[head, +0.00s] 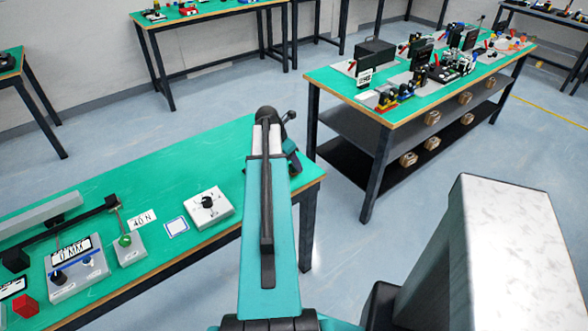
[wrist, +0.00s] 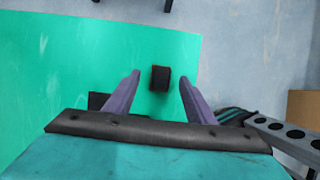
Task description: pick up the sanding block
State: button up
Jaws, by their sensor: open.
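A small dark block (wrist: 160,79), which looks like the sanding block, lies on the green tabletop (wrist: 60,70) in the wrist view. My gripper (wrist: 159,77) is open, with its two purple fingers apart. The block shows in the gap between the fingertips, with clear space on both sides. I cannot tell how far the fingertips are above it. In the head view my arm reaches over the near table's right corner. The block cannot be made out there.
A dark flat thing (wrist: 97,100) is partly hidden behind the left finger. The near table's edge is close. In the head view a white box with a black knob (head: 208,207) and a gauge unit (head: 76,268) stand to the left. A second table (head: 400,115) stands at right.

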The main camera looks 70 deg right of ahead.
jog(key=shift+x, duration=1.4)
jog(key=c, duration=1.2)
jog(key=shift+o, duration=0.2)
jog(key=shift+r, duration=0.1)
jog(key=shift+r, duration=1.45)
jog(key=shift+s+a+r+b, duration=0.15)
jog(key=shift+r+b, duration=0.1)
jog(key=shift+b, duration=0.1)
jog(key=s+a+b, duration=0.4)
jog(key=s+a, duration=0.5)
jog(key=shift+r, duration=0.4)
jog(key=b, duration=0.6)
jog(key=shift+s+b, duration=0.3)
jog(key=shift+s, duration=0.1)
